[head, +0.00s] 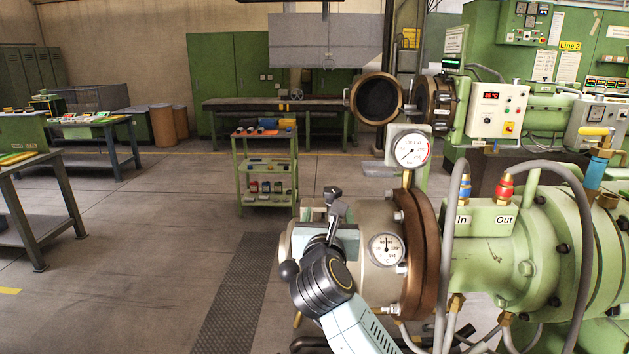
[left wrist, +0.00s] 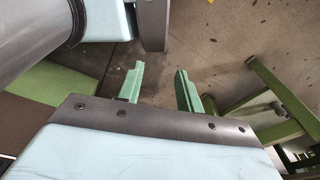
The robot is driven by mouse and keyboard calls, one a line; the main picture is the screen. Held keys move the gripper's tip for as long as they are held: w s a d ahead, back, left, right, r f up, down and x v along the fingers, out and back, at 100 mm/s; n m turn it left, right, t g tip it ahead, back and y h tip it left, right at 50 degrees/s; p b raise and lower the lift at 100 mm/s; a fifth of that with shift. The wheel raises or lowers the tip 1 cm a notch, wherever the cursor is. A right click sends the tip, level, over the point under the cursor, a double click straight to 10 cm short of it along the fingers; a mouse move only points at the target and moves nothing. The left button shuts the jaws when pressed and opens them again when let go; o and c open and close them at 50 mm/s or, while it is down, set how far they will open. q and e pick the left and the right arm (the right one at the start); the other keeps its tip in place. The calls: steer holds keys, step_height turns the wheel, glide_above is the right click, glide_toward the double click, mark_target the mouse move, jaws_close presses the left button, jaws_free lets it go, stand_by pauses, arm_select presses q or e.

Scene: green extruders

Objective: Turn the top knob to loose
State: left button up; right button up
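A beige-grey cylinder (head: 377,214) with a rust-brown flange (head: 424,245) forms the near end of the green extruder. A dark knob or handle (head: 334,193) stands up at its top left. One arm of mine comes up from the bottom centre, and its gripper (head: 328,213) is at this handle; I take it for my right. Its fingers are small and partly hidden, so I cannot tell whether they grip. A dark ball knob (head: 289,271) shows at the cylinder's left. My left gripper (left wrist: 158,90) is open and empty over the floor in the left wrist view.
A round gauge (head: 386,249) and a taller gauge (head: 411,150) sit close right of the handle. Hoses (head: 449,240) and the In/Out block (head: 487,219) are further right. A green trolley (head: 240,180) stands behind. Open floor (head: 150,240) lies to the left.

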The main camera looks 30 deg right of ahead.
mark_target(332, 195)
steer(key=x, duration=0.5)
steer(key=p+x, duration=0.1)
steer(key=x, duration=0.5)
steer(key=shift+d+r, duration=0.15)
steer(key=shift+d, duration=0.2)
steer(key=shift+w+d, duration=0.3)
steer(key=shift+w, duration=0.2)
arm_select(q)
steer(key=shift+s+r, duration=0.25)
steer(key=shift+s, duration=0.2)
steer(key=shift+s+r, duration=0.2)
steer(key=shift+s, duration=0.25)
steer(key=shift+s, duration=0.2)
arm_select(e)
steer(key=c, duration=0.9)
arm_select(q)
steer(key=shift+r, duration=0.1)
arm_select(e)
steer(key=shift+c, duration=0.3)
